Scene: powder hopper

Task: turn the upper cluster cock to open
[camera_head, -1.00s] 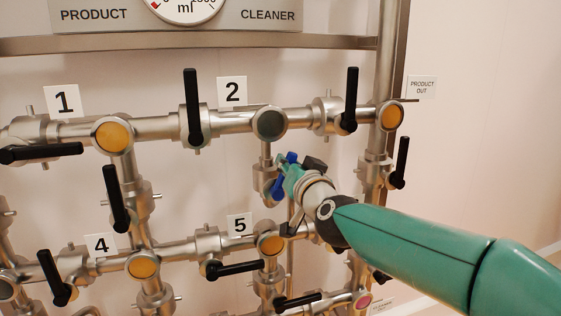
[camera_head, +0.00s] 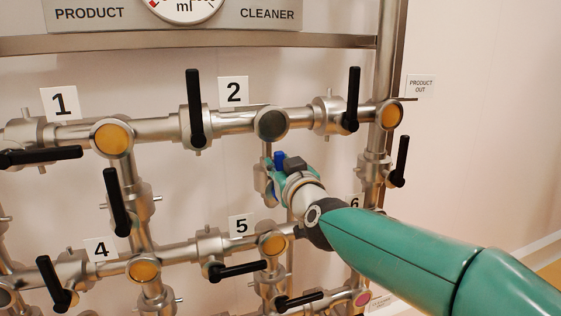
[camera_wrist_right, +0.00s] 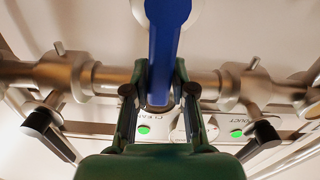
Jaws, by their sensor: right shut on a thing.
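The cock with a blue handle (camera_head: 280,157) sits on the short vertical pipe below the dark round sight glass by label 2. My right gripper (camera_head: 276,172) is at it and hides most of it in the head view. In the right wrist view the blue handle (camera_wrist_right: 166,50) runs down between the two fingers of my right gripper (camera_wrist_right: 160,92), which are shut on it. The handle's exact angle is hard to tell. My left gripper is in neither view.
Black-handled valves crowd the pipes: one left of label 2 (camera_head: 195,108), one to the right (camera_head: 352,100), one below label 5 (camera_head: 238,270). A yellow sight glass (camera_head: 272,244) lies just below the gripper.

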